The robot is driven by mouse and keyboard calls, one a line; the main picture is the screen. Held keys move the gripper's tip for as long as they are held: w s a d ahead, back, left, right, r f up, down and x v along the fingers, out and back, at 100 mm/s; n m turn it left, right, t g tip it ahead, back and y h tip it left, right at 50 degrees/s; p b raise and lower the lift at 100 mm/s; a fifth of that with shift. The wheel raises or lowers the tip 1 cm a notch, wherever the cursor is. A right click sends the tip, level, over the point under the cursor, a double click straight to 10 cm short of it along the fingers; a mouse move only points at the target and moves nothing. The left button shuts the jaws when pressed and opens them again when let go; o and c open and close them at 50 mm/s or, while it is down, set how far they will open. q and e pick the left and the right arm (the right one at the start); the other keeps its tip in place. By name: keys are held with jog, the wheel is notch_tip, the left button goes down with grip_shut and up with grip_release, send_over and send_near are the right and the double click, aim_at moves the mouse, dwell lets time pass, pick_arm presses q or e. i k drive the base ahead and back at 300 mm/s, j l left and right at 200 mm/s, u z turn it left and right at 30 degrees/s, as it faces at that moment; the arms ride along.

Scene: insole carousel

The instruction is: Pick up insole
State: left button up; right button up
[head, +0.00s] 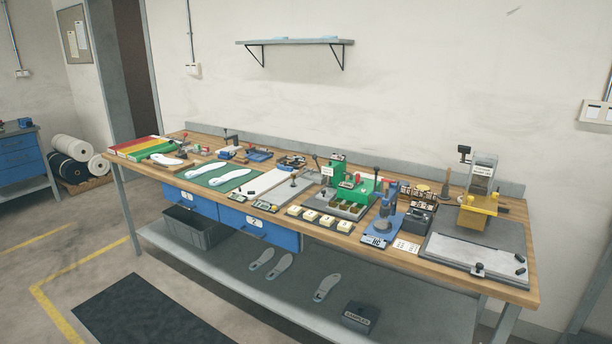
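Two white insoles lie on a green mat (245,174) on the workbench, left of its middle. The left one is the first white insole (198,172) and the right one is the second white insole (230,181). Another white insole-shaped piece (165,160) lies further left, near the coloured strips. Three grey insoles lie on the lower shelf: one at left (261,260), one beside it (280,267) and one to the right (326,288). Neither of my grippers is in view, and nothing is seen holding an insole.
The long wooden workbench (415,263) carries a green fixture (362,188), a blue press (388,215) and a yellow press (478,210). Below are blue drawers (258,228), a dark crate (195,227) and a samples box (360,317). The floor in front holds a dark mat (150,315).

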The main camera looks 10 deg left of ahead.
aim_at(230, 176)
jog(key=i+j+u, duration=0.2)
jog(key=i+u, duration=1.3)
jog(key=i, duration=0.9)
jog(key=i+z, duration=0.4)
jog(key=i+j+z, duration=0.15)
jog(key=z, duration=0.3)
jog(key=i+j+z, duration=0.25)
jog(key=z, duration=0.15)
jog(key=i+j+z, duration=0.2)
jog(key=z, duration=0.3)
jog(key=i+j+z, duration=0.3)
jog(key=z, duration=0.2)
